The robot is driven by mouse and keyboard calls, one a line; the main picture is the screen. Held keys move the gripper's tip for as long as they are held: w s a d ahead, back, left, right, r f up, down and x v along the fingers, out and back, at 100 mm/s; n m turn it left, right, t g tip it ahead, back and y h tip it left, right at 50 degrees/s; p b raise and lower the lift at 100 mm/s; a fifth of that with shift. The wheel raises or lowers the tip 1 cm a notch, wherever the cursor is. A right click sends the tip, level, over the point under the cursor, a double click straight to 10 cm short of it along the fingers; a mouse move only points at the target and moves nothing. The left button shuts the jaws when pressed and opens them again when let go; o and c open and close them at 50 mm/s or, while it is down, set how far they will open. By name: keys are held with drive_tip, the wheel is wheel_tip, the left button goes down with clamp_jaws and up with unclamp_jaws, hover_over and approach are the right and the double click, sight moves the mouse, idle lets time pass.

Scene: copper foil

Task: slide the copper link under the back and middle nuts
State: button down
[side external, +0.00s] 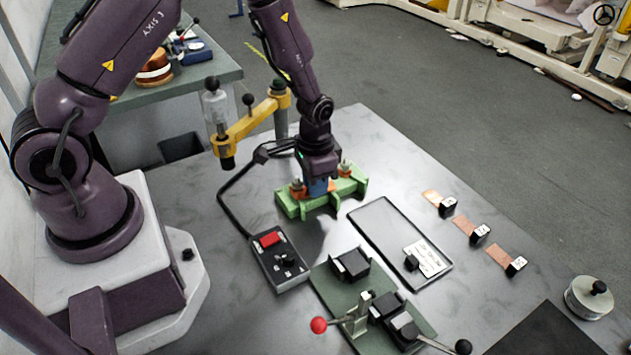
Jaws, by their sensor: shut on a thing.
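My gripper (318,188) points down over the middle of a green fixture (292,208). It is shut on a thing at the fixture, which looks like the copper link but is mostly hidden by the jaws. Orange-copper parts (299,194) show low on the fixture beside the jaws. A brassy stud with a nut (297,184) stands at the fixture's left end and another (346,167) at its right end. The middle nut is hidden behind my gripper. I cannot tell whether the link is under any nut.
Three copper strips (465,226) with black blocks lie at the right. A dark tray (375,232) with a white label is right of the fixture. A control box (277,259), a green clamp plate (336,293) and a yellow bracket (250,122) stand around it.

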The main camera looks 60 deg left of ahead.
drive_tip(key=shift+a, duration=0.2)
drive_tip(key=c, duration=1.4)
unclamp_jaws()
drive_tip(key=shift+a, duration=0.1)
drive_tip(key=shift+w+r, duration=0.1)
drive_tip(key=shift+r, duration=1.45)
drive_tip(key=shift+d, duration=0.2)
drive_tip(key=o, duration=0.6)
